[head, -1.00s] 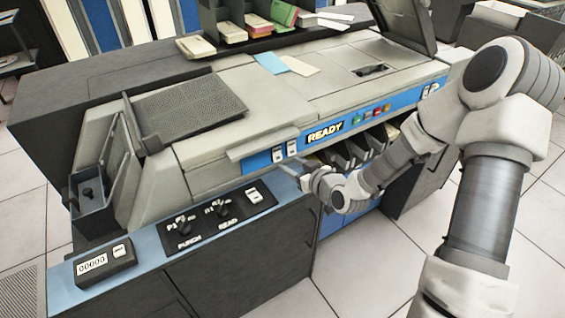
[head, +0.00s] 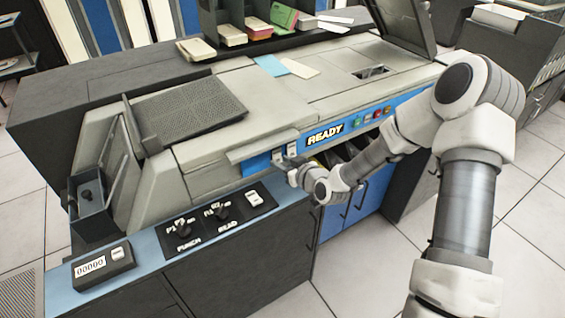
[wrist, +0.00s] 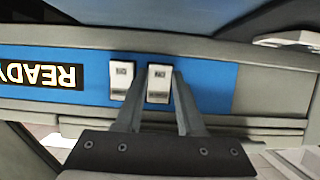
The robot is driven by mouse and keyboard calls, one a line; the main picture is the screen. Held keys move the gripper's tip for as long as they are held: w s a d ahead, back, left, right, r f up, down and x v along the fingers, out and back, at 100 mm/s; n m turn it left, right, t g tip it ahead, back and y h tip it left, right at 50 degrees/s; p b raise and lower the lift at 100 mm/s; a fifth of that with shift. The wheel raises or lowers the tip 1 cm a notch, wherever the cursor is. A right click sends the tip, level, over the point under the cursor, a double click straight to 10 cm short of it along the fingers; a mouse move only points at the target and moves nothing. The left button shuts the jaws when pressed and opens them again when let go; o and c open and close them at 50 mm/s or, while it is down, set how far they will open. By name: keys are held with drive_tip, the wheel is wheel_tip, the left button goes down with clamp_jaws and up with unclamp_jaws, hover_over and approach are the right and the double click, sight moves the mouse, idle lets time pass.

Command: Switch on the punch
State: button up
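The punch is a grey machine with a blue front strip. Two white rocker switches sit on the strip beside the lit READY sign (head: 325,134): a left one (head: 278,157) and a right one (head: 292,149) in the head view. The wrist view is upside down and shows them as the right switch (wrist: 159,84) and the left switch (wrist: 122,80). My gripper (wrist: 158,72) has its two fingers apart, one on each side of the switch at right in the wrist view. Whether the fingers touch it, I cannot tell. The switch labels are too blurred to read.
A lower ledge holds a black panel (head: 226,221) with PUNCH and READ knobs and a white rocker, and a counter box (head: 104,266) with another rocker. Coloured buttons (head: 367,119) lie right of READY. Card stacks (head: 232,35) stand behind. Floor at right is clear.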

drive_tip(key=shift+f, duration=0.15)
clamp_jaws()
drive_tip(key=shift+f+t+b, duration=0.3)
drive_tip(key=shift+b, duration=0.95)
drive_tip(key=shift+f+y+b, duration=0.1)
drive_tip(key=shift+y+b, duration=0.2)
drive_tip(key=shift+b, duration=0.85)
drive_tip(key=t+y+b, duration=0.1)
drive_tip(key=b, duration=0.3)
drive_tip(key=shift+w+f+t, duration=0.1)
drive_tip(key=shift+t, duration=0.3)
drive_tip(key=shift+b, duration=0.45)
drive_tip(key=shift+r, duration=0.25)
drive_tip(key=o, duration=0.8)
unclamp_jaws()
